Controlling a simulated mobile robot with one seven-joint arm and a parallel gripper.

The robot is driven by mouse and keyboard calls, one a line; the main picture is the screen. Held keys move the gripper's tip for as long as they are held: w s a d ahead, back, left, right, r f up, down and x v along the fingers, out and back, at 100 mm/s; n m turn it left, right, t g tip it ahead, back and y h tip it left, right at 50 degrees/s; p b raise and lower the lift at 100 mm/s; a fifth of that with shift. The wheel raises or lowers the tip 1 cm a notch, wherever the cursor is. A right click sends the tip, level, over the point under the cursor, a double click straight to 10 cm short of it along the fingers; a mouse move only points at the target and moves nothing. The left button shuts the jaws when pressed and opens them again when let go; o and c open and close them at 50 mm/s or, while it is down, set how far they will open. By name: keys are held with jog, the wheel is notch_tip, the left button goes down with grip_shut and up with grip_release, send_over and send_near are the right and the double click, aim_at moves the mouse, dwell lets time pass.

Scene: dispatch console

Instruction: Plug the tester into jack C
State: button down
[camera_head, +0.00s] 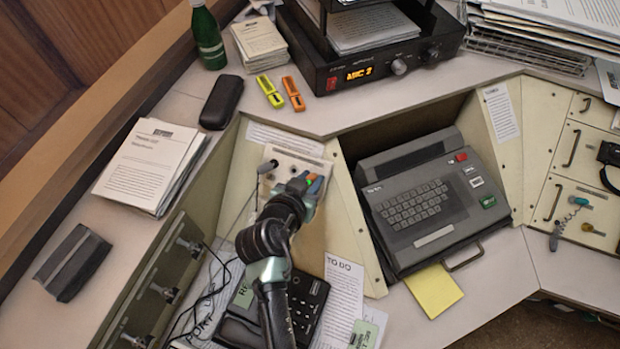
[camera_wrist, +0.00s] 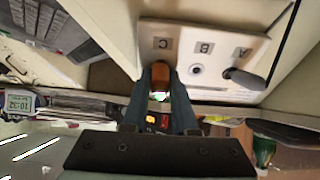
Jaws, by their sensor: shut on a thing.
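The white jack plate (camera_head: 295,163) is on the slanted panel left of the keyboard machine. The wrist view shows the plate (camera_wrist: 205,38) upside down, with labels C, B and A. My gripper (camera_wrist: 160,80) is shut on the tester (camera_wrist: 160,70), a small orange piece with a bright green spot. The tester is directly at the C label (camera_wrist: 162,43) and hides jack C; I cannot tell how deep it sits. Jack B (camera_wrist: 195,69) is an open hole. A dark plug (camera_wrist: 245,78) is at jack A; it also shows in the head view (camera_head: 267,166).
A phone (camera_head: 305,298) and loose black cables (camera_head: 205,300) lie below the panel, near my arm. The keyboard machine (camera_head: 425,200) stands in a recess to the right. Yellow (camera_head: 270,91) and orange (camera_head: 293,93) markers lie on the ledge above.

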aim_at(309, 178)
jog(key=c, duration=0.6)
grip_release()
jog(key=shift+w+f, duration=0.1)
jog(key=o, duration=0.5)
jog(key=shift+c, duration=0.2)
jog(key=shift+a, duration=0.15)
jog(key=shift+r, duration=0.2)
jog(key=shift+s+a+r+p, duration=0.3)
jog(key=shift+r+p, duration=0.1)
jog(key=shift+p, duration=0.15)
jog(key=shift+s+a+r+p, duration=0.1)
jog(key=shift+s+r+p, duration=0.9)
jog(key=shift+r, duration=0.05)
jog(key=shift+p+v, duration=0.85)
jog(key=shift+v, duration=0.5)
